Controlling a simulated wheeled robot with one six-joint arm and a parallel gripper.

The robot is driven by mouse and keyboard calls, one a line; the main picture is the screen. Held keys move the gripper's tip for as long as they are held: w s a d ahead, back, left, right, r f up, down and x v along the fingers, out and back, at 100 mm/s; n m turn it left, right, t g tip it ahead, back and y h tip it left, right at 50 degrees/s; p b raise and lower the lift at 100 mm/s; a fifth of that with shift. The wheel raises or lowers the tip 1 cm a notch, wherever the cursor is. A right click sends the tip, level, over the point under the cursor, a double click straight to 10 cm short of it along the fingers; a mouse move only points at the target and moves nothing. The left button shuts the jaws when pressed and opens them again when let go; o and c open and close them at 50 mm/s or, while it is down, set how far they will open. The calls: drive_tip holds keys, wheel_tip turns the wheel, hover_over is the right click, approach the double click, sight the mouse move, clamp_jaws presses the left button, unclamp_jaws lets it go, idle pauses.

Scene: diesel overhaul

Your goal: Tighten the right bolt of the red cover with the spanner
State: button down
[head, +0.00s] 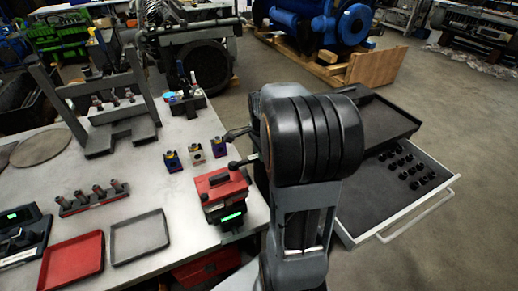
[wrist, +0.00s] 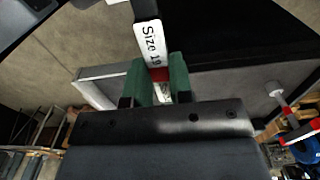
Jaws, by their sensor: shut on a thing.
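The red cover (head: 220,184) sits on top of a dark unit with a green light, at the right side of the bench. Its bolts are too small to tell apart. A spanner (wrist: 149,42) with a white "Size 19" label and a red band is in the wrist view. My gripper (wrist: 161,82) is shut on it, with green fingers on either side. My arm hides the gripper in the head view. A dark tool end with a pale shaft (head: 246,161), probably the spanner, shows just above the cover's right side. I cannot tell whether it touches a bolt.
On the bench (head: 160,205) are a red tray (head: 73,262), a grey tray (head: 140,237), small blocks (head: 196,152) and a dark frame stand (head: 120,138). An open drawer (head: 392,190) with several black parts is right of my arm. Open floor lies further right.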

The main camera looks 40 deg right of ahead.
drive_tip(key=shift+s+m, duration=0.35)
drive_tip(key=shift+m, duration=0.05)
drive_tip(key=shift+s+a+m, duration=0.2)
drive_tip(key=shift+s+m, duration=0.25)
drive_tip(key=shift+m, duration=0.1)
drive_tip(key=shift+s+a+m, duration=0.2)
drive_tip(key=shift+s+m, duration=0.2)
drive_tip(key=shift+m, duration=0.15)
drive_tip(key=c, duration=1.6)
unclamp_jaws()
drive_tip(key=shift+c, duration=0.2)
clamp_jaws()
drive_tip(key=shift+r, duration=0.15)
